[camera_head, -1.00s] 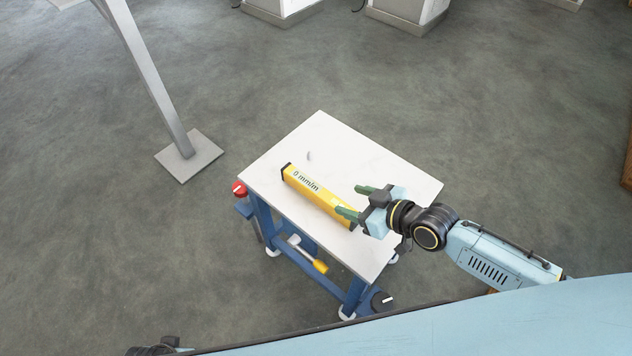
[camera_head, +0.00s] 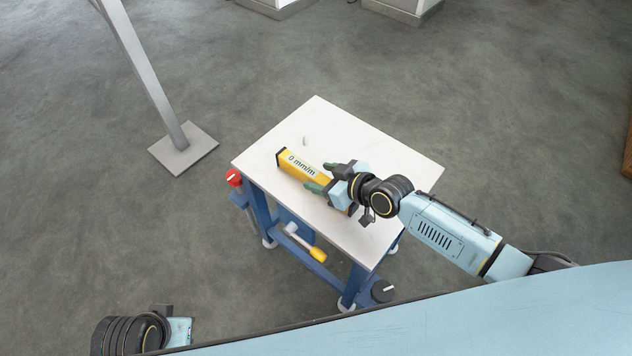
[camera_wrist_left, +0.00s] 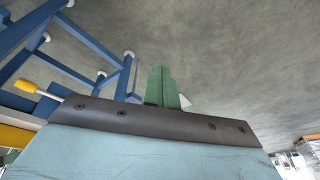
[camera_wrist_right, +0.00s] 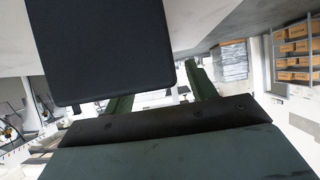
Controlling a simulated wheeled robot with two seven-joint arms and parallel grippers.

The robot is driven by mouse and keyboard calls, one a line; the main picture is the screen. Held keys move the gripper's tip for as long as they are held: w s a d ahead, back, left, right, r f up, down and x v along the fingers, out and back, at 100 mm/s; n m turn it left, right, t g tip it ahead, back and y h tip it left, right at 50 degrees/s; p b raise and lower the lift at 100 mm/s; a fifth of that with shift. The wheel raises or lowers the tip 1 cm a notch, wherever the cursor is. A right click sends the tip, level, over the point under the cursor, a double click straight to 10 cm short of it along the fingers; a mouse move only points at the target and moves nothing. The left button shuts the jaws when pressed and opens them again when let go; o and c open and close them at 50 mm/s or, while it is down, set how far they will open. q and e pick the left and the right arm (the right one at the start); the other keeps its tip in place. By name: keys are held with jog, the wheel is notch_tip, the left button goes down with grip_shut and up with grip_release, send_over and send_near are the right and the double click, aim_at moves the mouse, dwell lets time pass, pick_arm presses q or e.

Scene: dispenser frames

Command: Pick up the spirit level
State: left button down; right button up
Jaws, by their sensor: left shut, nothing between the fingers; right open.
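The spirit level (camera_head: 302,169) is a yellow bar with a dark end cap and lettering on its side. It lies diagonally on the white tabletop (camera_head: 375,157) in the head view. My right gripper (camera_head: 325,177) is open over the level's nearer half and hides part of it; I cannot tell whether its fingers touch the level. In the right wrist view a dark block (camera_wrist_right: 105,50), perhaps the level's end, lies close in front of the fingers. My left gripper (camera_wrist_left: 162,88) is shut and empty, seen in the left wrist view away from the level.
The table has a blue frame with a red knob (camera_head: 233,177) and a black knob (camera_head: 382,291). A yellow-handled tool (camera_head: 316,253) is on its lower part. A small grey object (camera_head: 304,141) lies on the tabletop beyond the level. A metal post base (camera_head: 184,149) stands on the floor to the left.

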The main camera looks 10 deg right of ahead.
aim_at(294, 165)
jog(key=shift+b+x, duration=0.45)
jog(key=shift+x, duration=0.85)
pick_arm(q)
jog(key=r, duration=0.1)
jog(key=d+r, duration=0.1)
jog(key=r, duration=0.1)
jog(key=shift+s+r, duration=0.1)
jog(key=shift+s, duration=0.05)
pick_arm(e)
jog(key=shift+c, duration=0.2)
jog(key=shift+r, duration=0.1)
grip_shut()
jog(key=shift+r, duration=0.1)
